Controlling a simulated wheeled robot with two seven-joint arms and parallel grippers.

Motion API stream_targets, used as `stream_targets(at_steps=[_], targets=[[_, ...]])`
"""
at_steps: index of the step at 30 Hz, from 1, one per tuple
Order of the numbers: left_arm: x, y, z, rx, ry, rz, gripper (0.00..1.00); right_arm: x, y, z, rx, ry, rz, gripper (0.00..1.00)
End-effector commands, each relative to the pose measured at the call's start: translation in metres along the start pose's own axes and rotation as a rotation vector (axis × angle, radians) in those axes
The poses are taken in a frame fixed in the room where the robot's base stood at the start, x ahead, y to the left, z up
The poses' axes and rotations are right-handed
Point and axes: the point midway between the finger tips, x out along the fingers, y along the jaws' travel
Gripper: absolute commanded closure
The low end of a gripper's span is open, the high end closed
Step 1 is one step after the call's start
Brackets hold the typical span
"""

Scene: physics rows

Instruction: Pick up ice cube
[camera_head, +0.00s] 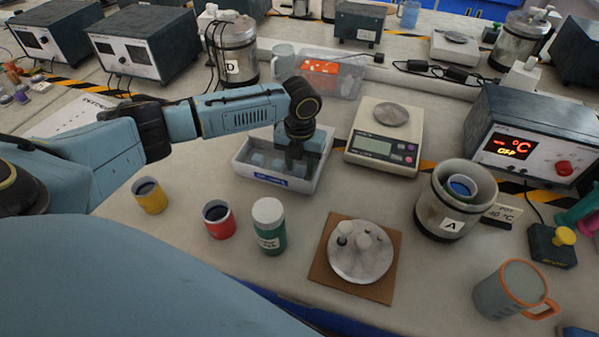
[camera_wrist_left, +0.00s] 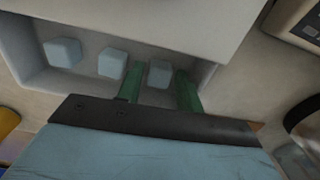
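Several pale blue-grey ice cubes sit in a white tray (camera_head: 240,172) on the bench in the head view. In the left wrist view the tray (camera_wrist_left: 190,22) holds one cube (camera_wrist_left: 62,52) at the left, a second cube (camera_wrist_left: 112,64) in the middle and a third cube (camera_wrist_left: 160,73) at the right. My left gripper (camera_head: 294,163) reaches down into the tray's right part. In the left wrist view the green fingers of my left gripper (camera_wrist_left: 160,78) are apart, one on each side of the third cube, with narrow gaps showing. My right gripper is not in view.
A balance (camera_head: 384,137) stands right of the tray. A yellow cup (camera_head: 150,196), a red cup (camera_head: 219,221) and a green jar (camera_head: 269,228) stand in front. A clear bin (camera_head: 342,76) is behind. A round plate on a board (camera_head: 352,277) is front right.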

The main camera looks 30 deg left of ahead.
Motion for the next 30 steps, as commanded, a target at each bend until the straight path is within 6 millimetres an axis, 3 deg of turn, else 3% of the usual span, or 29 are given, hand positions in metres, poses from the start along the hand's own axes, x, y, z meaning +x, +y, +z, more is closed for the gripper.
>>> stream_targets(at_steps=[5, 11, 19, 23, 30], targets=[[-0.001, 0.0, 0.0, 0.0, -0.001, 0.0, 0.65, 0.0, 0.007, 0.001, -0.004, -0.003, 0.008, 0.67], [-0.001, 0.0, 0.0, 0.0, -0.001, 0.0, 0.91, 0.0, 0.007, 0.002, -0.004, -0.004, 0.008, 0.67], [-0.003, 0.0, 0.001, 0.0, -0.001, 0.0, 0.92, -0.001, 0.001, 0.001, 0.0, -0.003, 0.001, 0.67], [-0.019, 0.0, 0.001, 0.001, -0.002, 0.0, 0.92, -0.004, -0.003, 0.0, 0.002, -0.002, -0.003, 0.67], [-0.069, 0.0, 0.001, 0.0, -0.004, -0.001, 0.92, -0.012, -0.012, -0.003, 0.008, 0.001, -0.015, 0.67]])
